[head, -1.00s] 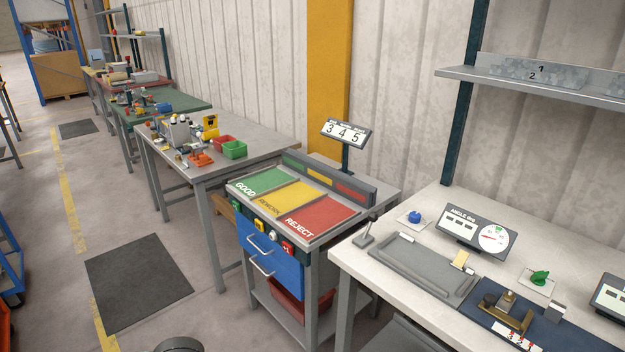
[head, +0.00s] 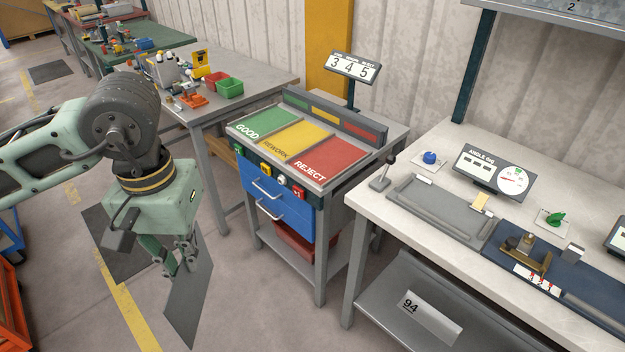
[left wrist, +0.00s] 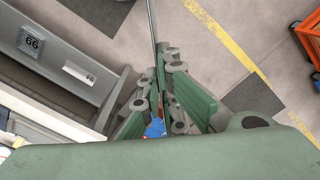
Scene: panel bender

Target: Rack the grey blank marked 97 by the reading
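My left gripper (head: 182,258) hangs in front of the benches at the left and is shut on a thin grey blank (head: 190,305). The blank hangs down tilted from the fingers, clear of the tables; no number can be read on it. In the left wrist view the blank (left wrist: 153,30) shows edge-on between the fingers (left wrist: 160,85). The angle gauge (head: 493,171) stands on the right bench, its small figures too fine to read. The rack top has a green GOOD (head: 262,122), a yellow REWORK (head: 296,140) and a red REJECT area (head: 332,160), all empty. My right gripper is out of view.
A plate marked 94 (head: 430,317) lies on the right bench's lower shelf. A lever (head: 383,172), a grey tray (head: 437,211) and a brass fixture (head: 520,254) are on that bench. A sign (head: 352,67) reads 3 4 5. Floor is free ahead.

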